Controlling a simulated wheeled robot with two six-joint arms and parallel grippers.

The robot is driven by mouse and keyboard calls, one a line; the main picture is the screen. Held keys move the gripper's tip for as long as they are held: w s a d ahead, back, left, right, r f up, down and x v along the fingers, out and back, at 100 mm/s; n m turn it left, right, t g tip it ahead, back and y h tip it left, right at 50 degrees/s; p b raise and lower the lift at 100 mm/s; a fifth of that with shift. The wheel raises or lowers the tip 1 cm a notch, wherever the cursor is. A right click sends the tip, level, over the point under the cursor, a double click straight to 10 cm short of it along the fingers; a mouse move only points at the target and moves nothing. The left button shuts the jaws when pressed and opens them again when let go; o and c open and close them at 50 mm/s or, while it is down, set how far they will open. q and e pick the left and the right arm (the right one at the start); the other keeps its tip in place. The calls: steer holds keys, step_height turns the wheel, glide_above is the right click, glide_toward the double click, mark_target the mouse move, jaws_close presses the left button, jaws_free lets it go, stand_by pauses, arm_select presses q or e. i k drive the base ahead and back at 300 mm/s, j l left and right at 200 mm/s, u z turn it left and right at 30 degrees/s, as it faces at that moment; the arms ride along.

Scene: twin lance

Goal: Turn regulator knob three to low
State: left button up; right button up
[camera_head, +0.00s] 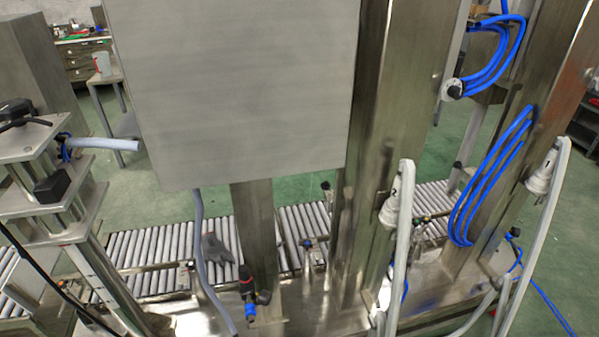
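I cannot make out any regulator labelled three. A white regulator marked "2" (391,207) is mounted on a steel post right of centre, with a thick pale hose beside it. A similar white regulator marked "1" (542,178) is on the post further right. A round white and black fitting (452,89) is higher up, between the posts; I see no number on it. The low settings are too small to read. Neither of my grippers is in view.
A large grey panel (235,90) fills the upper middle and hides what is behind it. A roller conveyor (150,245) runs behind the steel posts. A plated machine part (45,200) stands at left. Blue hoses (490,180) loop at right. Green floor shows behind.

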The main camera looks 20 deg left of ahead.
mark_target(243, 271)
steer(key=u, duration=1)
